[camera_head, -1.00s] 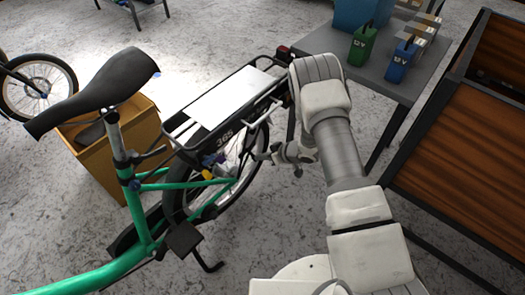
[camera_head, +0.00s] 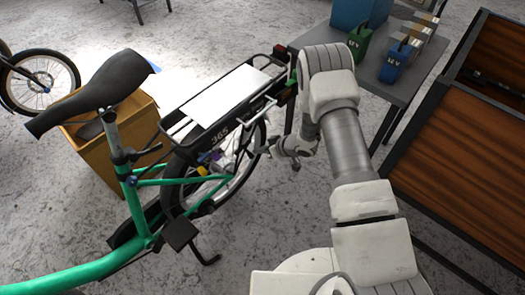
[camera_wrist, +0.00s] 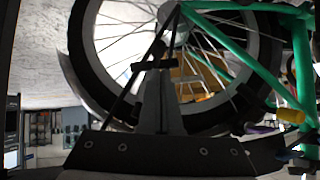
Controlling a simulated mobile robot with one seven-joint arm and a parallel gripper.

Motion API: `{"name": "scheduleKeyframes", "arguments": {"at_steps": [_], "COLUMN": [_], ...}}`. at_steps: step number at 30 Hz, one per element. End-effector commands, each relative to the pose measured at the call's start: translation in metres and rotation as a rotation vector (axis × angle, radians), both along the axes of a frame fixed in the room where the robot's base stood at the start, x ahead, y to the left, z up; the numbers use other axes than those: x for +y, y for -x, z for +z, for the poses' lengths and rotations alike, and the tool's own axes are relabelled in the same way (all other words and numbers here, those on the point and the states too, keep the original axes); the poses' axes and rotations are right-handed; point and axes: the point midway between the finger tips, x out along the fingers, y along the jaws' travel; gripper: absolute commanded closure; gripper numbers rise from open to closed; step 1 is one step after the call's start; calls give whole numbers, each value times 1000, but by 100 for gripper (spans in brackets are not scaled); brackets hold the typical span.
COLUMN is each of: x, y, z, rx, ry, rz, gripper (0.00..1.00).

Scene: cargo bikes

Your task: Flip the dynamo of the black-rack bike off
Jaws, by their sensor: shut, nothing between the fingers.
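The green-framed bike with a black rear rack (camera_head: 215,124) stands at left centre, marked 365. Its rear wheel (camera_head: 243,165) shows below the rack and fills much of the wrist view (camera_wrist: 215,110). Small yellow (camera_head: 203,171) and blue-purple parts (camera_head: 208,157) sit by this wheel. In the wrist view a yellow part (camera_wrist: 290,116) and a purple part (camera_wrist: 260,130) lie at the right, beside the tyre. I cannot tell which of them is the dynamo. My gripper (camera_head: 265,148) is shut and empty, to the right of the wheel. Its fingers (camera_wrist: 155,68) overlap the wheel in the wrist view, apart from the coloured parts.
A grey table (camera_head: 378,75) with green (camera_head: 358,40) and blue batteries (camera_head: 397,62) stands behind my arm. A wooden-sided cargo box (camera_head: 455,160) is at right. A cardboard box (camera_head: 128,130) stands beyond the bike, another bike wheel (camera_head: 40,83) far left. Floor around is bare.

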Motion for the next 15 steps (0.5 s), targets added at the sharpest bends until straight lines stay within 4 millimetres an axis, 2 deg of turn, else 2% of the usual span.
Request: {"name": "scheduleKeyframes", "arguments": {"at_steps": [1,3,6,15], "x": [3,-16,-32,-65], "y": [0,11,23,48], "z": [11,19,30,50], "rx": [-2,1,-1,-3], "ry": [-2,0,-1,-1], "rz": [-1,-6,-5,-2], "gripper": [100,100,100,100]}}
